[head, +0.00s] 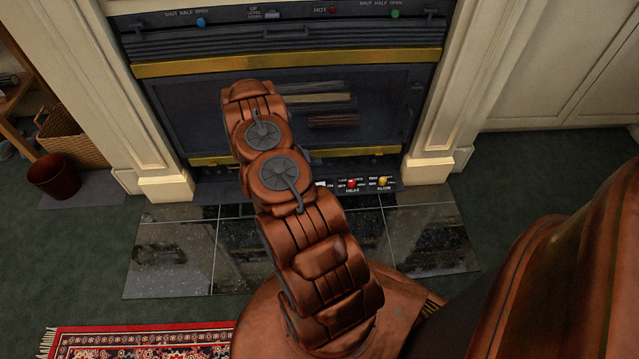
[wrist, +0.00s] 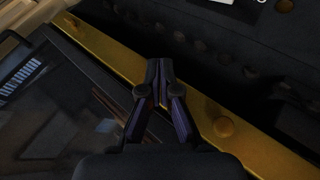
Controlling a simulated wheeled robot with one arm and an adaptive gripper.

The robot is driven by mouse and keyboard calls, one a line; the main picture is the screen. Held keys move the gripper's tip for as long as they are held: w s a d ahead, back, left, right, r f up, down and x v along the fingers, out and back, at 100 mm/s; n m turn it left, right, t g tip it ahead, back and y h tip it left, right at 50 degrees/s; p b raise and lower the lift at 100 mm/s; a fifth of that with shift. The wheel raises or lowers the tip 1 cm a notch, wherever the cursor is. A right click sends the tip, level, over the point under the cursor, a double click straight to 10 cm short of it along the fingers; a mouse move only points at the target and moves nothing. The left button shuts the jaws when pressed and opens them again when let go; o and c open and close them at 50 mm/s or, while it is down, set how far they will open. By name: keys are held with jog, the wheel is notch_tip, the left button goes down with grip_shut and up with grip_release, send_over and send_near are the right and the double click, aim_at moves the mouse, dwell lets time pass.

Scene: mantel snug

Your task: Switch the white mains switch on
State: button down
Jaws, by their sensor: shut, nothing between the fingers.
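In the head view, a small white piece (head: 321,184), likely the white mains switch, shows at the right edge of my arm on the low black control strip (head: 400,190) of the fireplace. My arm hides part of it. In the wrist view, a white patch with a dark mark (wrist: 238,4) is cut off by the top edge; I cannot tell if it is the switch. My gripper (wrist: 160,68) is shut and empty over the brass bar (wrist: 100,45), apart from the white patch. In the head view my arm hides the gripper.
A red knob (head: 352,184) and a yellow knob (head: 382,181) sit right of the white piece. The dark firebox door (head: 380,105) is behind my arm. Cream pillars (head: 440,110) flank the fireplace.

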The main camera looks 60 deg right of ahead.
jog(key=shift+s+d+f, duration=0.15)
jog(key=shift+s+d, duration=0.15)
jog(key=f+b, duration=0.1)
jog(key=f, duration=0.2)
jog(key=s+f+b, duration=0.1)
jog(key=f+b, duration=0.1)
jog(key=shift+a+f, duration=0.1)
jog(key=shift+f, duration=0.3)
jog(key=shift+s+f, duration=0.25)
jog(key=shift+f, duration=1.05)
jog(key=shift+f, duration=0.15)
jog(key=shift+s+f+b, duration=0.1)
jog(key=shift+f+b, duration=0.2)
jog(key=shift+f, duration=0.05)
jog(key=shift+f, duration=0.3)
dwell(0.8)
jog(key=shift+r, duration=0.1)
dwell(0.3)
jog(key=shift+r, duration=0.7)
